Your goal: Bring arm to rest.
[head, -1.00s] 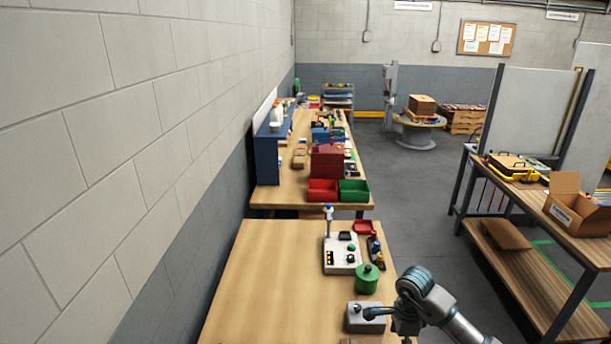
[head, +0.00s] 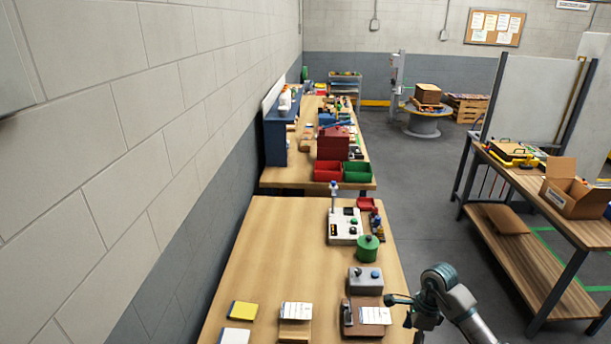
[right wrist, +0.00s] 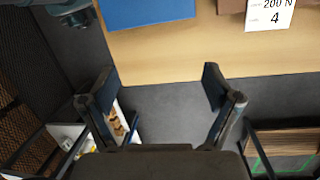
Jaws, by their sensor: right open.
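My right arm (head: 447,292) comes in at the bottom right of the head view, bent beside the right edge of the near bench (head: 275,245). In the right wrist view my right gripper (right wrist: 160,88) has its two fingers spread wide, with nothing held between them. Below the fingers are the bench's edge and the dark floor. A blue flat piece (right wrist: 150,12) and a white card (right wrist: 270,14) marked "200 N 4" lie on the bench in that view. My left gripper is not in either view.
The near bench holds a grey box (head: 365,281), a green round pot (head: 368,250), a white control box (head: 345,228), a yellow pad (head: 243,311) and several white cards. A block wall runs along the left. A shelf bench (head: 510,255) stands right, with open floor between.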

